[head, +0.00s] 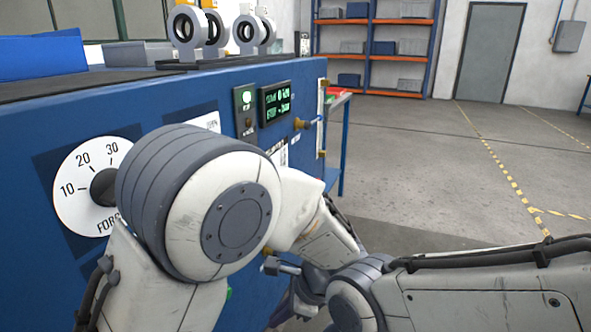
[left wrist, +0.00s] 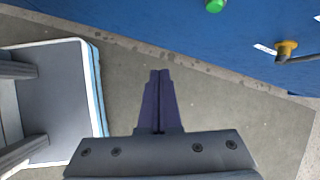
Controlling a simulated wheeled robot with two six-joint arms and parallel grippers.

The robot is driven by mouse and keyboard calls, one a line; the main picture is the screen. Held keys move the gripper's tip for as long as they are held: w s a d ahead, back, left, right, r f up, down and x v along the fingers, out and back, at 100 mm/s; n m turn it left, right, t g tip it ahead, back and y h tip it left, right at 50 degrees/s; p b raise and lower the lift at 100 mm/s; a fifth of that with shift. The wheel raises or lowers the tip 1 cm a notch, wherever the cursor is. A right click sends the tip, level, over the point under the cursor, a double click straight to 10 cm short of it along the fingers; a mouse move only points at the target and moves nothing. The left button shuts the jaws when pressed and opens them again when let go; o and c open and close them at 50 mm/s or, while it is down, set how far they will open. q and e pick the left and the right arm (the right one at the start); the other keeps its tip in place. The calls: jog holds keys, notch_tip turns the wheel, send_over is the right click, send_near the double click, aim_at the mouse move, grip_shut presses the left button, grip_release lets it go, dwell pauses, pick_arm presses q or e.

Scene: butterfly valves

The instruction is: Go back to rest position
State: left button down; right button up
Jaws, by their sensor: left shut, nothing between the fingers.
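My left gripper (left wrist: 160,73) is shut and empty in the left wrist view, its dark purple fingers together over bare grey floor. In the head view its arm crosses in front of the blue test bench (head: 180,104), and part of the left gripper (head: 284,312) shows low in the picture, mostly hidden by arm links. My right arm comes in from the right in the head view, and its gripper does not show. Grey ring-shaped valves (head: 187,27) stand on the bench top at the back.
The bench front carries a force dial (head: 75,190), a green-lit display (head: 275,103) and a brass fitting (head: 298,123). In the left wrist view the bench has a green button (left wrist: 215,5) and a brass fitting (left wrist: 286,47). Open floor (head: 430,165) lies right, with shelves (head: 375,45) behind.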

pick_arm(q)
jog(key=s+a+r+n+g+h+p, duration=0.1)
jog(key=s+r+n+h, duration=0.35)
jog(key=s, duration=0.45)
jog(key=s+r+n+g+h, duration=0.1)
jog(key=s+r+n+h, duration=0.2)
jog(key=s+n, duration=0.5)
notch_tip(320, 180, up, 32)
jog(key=s+m+p, duration=0.1)
jog(key=p, duration=3.1)
jog(key=shift+s+f+m, duration=0.2)
jog(key=shift+s+m, duration=0.05)
jog(key=shift+m, duration=0.1)
jog(key=shift+y, duration=0.25)
